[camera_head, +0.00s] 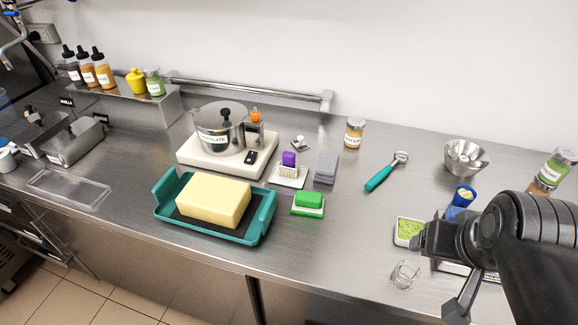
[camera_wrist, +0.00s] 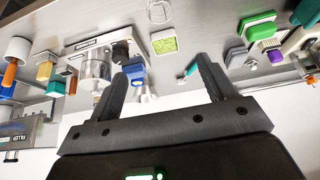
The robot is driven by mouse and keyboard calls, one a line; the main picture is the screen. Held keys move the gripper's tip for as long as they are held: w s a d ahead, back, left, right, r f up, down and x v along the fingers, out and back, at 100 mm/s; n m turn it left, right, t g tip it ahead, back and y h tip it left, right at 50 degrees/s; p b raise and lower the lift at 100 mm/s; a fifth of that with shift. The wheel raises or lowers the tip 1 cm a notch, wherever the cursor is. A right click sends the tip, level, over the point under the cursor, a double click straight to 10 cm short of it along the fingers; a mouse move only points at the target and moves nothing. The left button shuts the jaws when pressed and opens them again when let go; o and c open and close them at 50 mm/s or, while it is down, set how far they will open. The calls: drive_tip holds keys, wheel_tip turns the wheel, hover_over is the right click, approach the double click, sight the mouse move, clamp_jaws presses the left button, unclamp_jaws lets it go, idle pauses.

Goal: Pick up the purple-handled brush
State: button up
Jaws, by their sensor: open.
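The purple-handled brush (camera_head: 288,160) stands on a small white tray (camera_head: 287,177) in the middle of the steel counter, handle up and pale bristles down. Its purple handle also shows in the wrist view, at the right edge (camera_wrist: 275,57). My gripper (camera_head: 445,245) is at the right side of the counter in the head view, well to the right of the brush. In the wrist view its two dark fingers (camera_wrist: 165,68) are spread apart with nothing held between them.
Left of the brush are a teal tray (camera_head: 263,218) with a yellow block and a metal pot (camera_head: 220,125). A green-topped block (camera_head: 308,202), grey blocks (camera_head: 326,167) and a teal-handled scoop (camera_head: 385,172) stand close. A green-filled dish (camera_head: 407,232) and clear glass (camera_head: 404,273) are beside my gripper.

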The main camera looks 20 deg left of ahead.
drive_tip(key=shift+w, duration=0.1)
drive_tip(key=t, duration=0.1)
hover_over(288, 164)
drive_tip(key=s, duration=0.4)
wheel_tip(288, 164, down, 9)
drive_tip(key=x, duration=1)
drive_tip(key=shift+s+f, duration=0.1)
drive_tip(key=shift+f, duration=0.3)
drive_tip(key=c, duration=1.1)
